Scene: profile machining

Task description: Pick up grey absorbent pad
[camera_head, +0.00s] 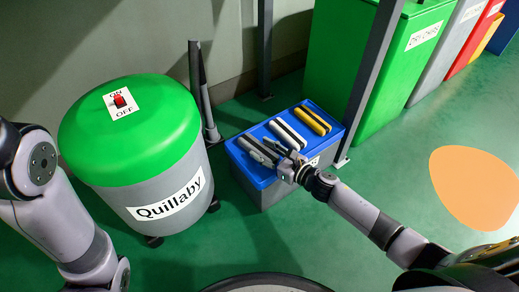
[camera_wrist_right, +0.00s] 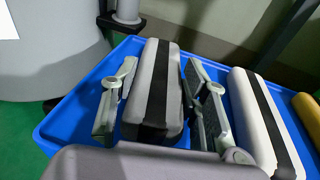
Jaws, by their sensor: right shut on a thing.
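The grey absorbent pad (camera_wrist_right: 139,82) has a black stripe along its top and lies in the blue tray top (camera_wrist_right: 75,112) of the bin. My right gripper (camera_head: 264,152) is over the near-left part of the tray. I cannot see the pad clearly lifted off the tray. My left arm shows at the left edge of the head view, but its gripper does not.
A white pad (camera_head: 287,134) and a yellow pad (camera_head: 313,121) lie beside the grey one. A green-topped Quillaby drum (camera_head: 130,130) stands close to the left. A dark post (camera_head: 375,75) rises at the tray's right. Tall coloured bins (camera_head: 340,60) stand behind.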

